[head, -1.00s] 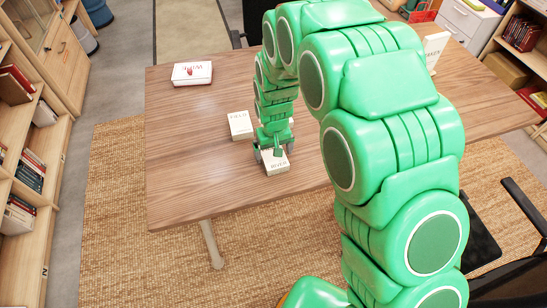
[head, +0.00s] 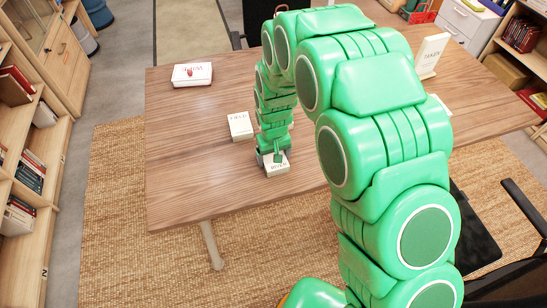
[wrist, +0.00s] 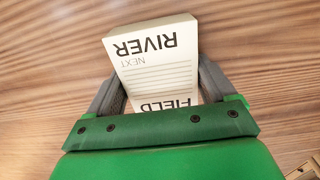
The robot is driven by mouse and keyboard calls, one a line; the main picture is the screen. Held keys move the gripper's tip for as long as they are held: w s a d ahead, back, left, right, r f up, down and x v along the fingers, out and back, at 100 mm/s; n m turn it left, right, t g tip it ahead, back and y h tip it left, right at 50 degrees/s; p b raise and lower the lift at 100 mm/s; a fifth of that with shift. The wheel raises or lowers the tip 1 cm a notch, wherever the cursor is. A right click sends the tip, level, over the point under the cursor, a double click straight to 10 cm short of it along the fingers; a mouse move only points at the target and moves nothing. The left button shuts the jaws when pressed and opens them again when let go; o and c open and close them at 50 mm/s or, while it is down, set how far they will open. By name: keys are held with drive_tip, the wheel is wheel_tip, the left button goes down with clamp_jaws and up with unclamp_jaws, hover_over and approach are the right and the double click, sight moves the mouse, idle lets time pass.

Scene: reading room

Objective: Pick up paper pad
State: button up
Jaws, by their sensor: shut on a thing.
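The paper pad is a thick white block printed RIVER, NEXT and FIELD with ruled lines; it shows in the wrist view (wrist: 155,65) and the head view (head: 278,168). My gripper (wrist: 160,88) has a finger on each side of the pad and is shut on it. In the head view my gripper (head: 273,158) is over the pad's far part at the front of the wooden table (head: 190,150). I cannot tell whether the pad touches the tabletop.
A similar white block (head: 240,125) lies just left of my arm. A white box with a red mark (head: 192,74) lies at the back left. A white upright book (head: 432,55) stands at the right. The table's left part is mostly clear. A black chair (head: 520,205) is at the right.

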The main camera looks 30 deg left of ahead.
drive_tip(key=shift+r, duration=0.1)
wheel_tip(320, 180, up, 4)
drive_tip(key=shift+s+d+f, duration=0.1)
drive_tip(key=shift+s+f, duration=0.05)
drive_tip(key=shift+f, duration=0.05)
drive_tip(key=s+d+r, duration=0.2)
drive_tip(key=r, duration=0.1)
drive_tip(key=s+d+r, duration=0.1)
drive_tip(key=r, duration=0.1)
drive_tip(key=shift+s+d+r, duration=0.15)
drive_tip(key=shift+s+r, duration=0.1)
drive_tip(key=s+d+r, duration=0.3)
drive_tip(key=s+d, duration=0.3)
drive_tip(key=shift+s+r, duration=0.25)
drive_tip(key=shift+r, duration=0.1)
